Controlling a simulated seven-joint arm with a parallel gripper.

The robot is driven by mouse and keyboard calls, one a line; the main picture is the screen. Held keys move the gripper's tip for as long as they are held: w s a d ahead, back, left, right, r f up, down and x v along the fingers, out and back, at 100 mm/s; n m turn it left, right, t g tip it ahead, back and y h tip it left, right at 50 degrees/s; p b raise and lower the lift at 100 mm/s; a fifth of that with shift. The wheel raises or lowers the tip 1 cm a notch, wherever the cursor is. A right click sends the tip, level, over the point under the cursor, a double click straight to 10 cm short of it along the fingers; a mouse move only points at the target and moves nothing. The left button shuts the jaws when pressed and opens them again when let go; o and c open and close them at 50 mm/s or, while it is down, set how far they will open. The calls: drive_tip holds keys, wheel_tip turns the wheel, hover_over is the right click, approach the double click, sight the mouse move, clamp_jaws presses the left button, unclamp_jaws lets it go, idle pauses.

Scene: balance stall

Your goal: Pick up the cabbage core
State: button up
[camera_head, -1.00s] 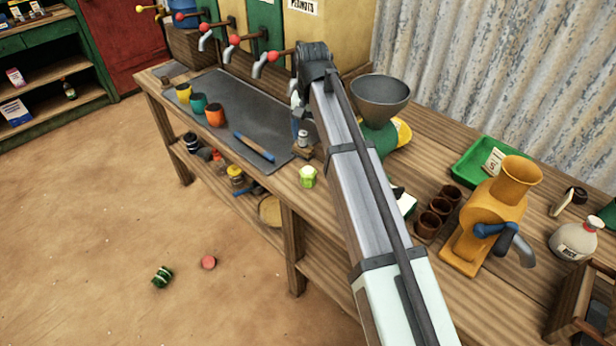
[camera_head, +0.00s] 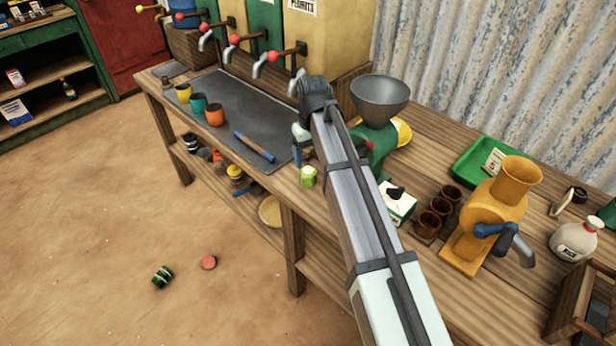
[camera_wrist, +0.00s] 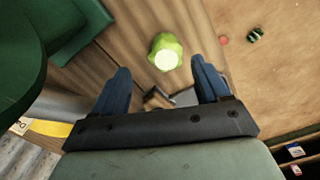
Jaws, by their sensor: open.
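The cabbage core (camera_head: 308,176) is a small pale green lump on the wooden counter, close to its front edge. In the wrist view the cabbage core (camera_wrist: 166,54) shows a whitish cut face and lies ahead of my fingertips, roughly between their lines. My gripper (camera_wrist: 164,82) has two blue fingers spread wide with nothing held between them. In the head view my gripper (camera_head: 297,158) is partly hidden by my arm, just beyond and left of the core, apart from it.
A green grinder with a grey funnel (camera_head: 380,96) stands right of my arm. A white-and-green box (camera_head: 397,205), brown cups (camera_head: 434,222) and an orange grinder (camera_head: 487,215) stand farther right. A dark mat (camera_head: 235,110) holds coloured cups and a blue-handled tool (camera_head: 255,147).

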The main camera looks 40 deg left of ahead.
sight(309, 172)
drive_tip(key=shift+s+a+f, duration=0.1)
drive_tip(key=shift+f, duration=1)
drive_tip(key=shift+s+a+f, duration=0.1)
drive_tip(key=shift+a+f, duration=0.05)
drive_tip(key=shift+f, duration=1)
drive_tip(key=shift+s+a+f, duration=0.1)
drive_tip(key=shift+f, duration=1)
drive_tip(key=c, duration=1)
drive_tip(key=shift+c, duration=0.2)
